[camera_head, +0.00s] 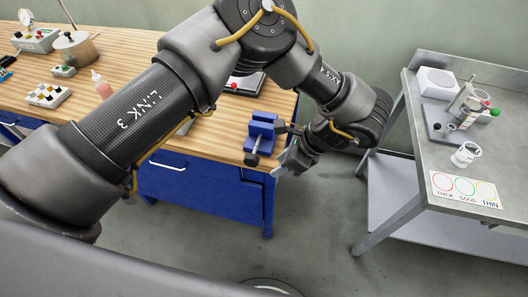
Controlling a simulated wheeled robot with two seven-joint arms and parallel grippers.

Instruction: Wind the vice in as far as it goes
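The blue vice (262,127) is fixed at the right front corner of the wooden workbench. Its dark screw and handle (252,157) stick out toward the front, below the jaws. My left arm reaches across the bench from the left and bends down at the right. My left gripper (284,164) is just right of the vice handle, fingers pointing down and left. A small gap seems to show between it and the handle. I cannot tell how far apart its fingers are. My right gripper is out of view.
The wooden workbench (220,138) has blue drawers below. A grey metal table (425,168) at the right holds a small gantry (463,103), a white cup-like part (465,154) and a card with coloured circles (466,188). Open floor lies between them.

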